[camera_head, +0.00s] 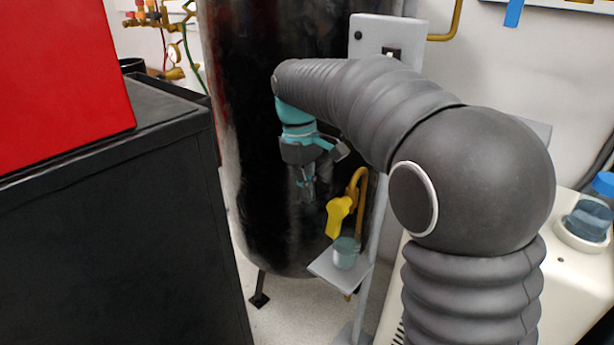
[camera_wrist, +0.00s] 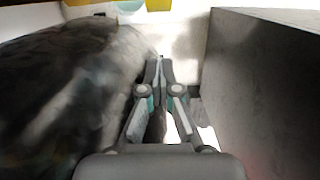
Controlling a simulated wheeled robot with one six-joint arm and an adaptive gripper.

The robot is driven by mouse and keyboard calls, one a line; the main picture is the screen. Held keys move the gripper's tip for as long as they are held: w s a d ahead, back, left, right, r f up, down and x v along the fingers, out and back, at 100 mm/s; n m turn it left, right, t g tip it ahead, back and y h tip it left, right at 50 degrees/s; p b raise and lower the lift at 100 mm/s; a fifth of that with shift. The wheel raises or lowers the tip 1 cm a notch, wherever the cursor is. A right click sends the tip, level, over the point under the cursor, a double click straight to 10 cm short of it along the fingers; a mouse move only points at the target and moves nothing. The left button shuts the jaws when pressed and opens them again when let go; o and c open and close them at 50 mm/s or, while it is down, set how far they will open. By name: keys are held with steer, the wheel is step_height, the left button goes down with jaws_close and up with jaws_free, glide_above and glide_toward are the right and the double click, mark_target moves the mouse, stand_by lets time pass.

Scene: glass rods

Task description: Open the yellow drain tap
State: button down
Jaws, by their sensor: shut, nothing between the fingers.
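The yellow drain tap (camera_head: 338,216) is on a curved brass pipe (camera_head: 359,184) in front of the black tank, in the head view. Its yellow handle slants down to the left. My gripper (camera_head: 307,192) points down, shut and empty, to the left of the tap and apart from it. The shut fingers also show in the wrist view (camera_wrist: 159,72). Yellow patches (camera_wrist: 158,5) are cut off at that view's top edge; I cannot tell which one is the tap.
A small glass beaker (camera_head: 345,253) stands on a grey shelf (camera_head: 328,270) below the tap. The black tank (camera_head: 245,130) is behind my gripper. A black cabinet (camera_head: 110,220) with a red box (camera_head: 60,70) stands at left. A blue-capped bottle (camera_head: 592,212) is at far right.

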mark_target(335, 223)
steer(key=s+d+f, duration=0.1)
steer(key=s+d+f+b, duration=0.1)
steer(key=d+f, duration=0.1)
steer(key=shift+s+d+f, duration=0.25)
steer(key=shift+s, duration=0.1)
stand_by(0.3)
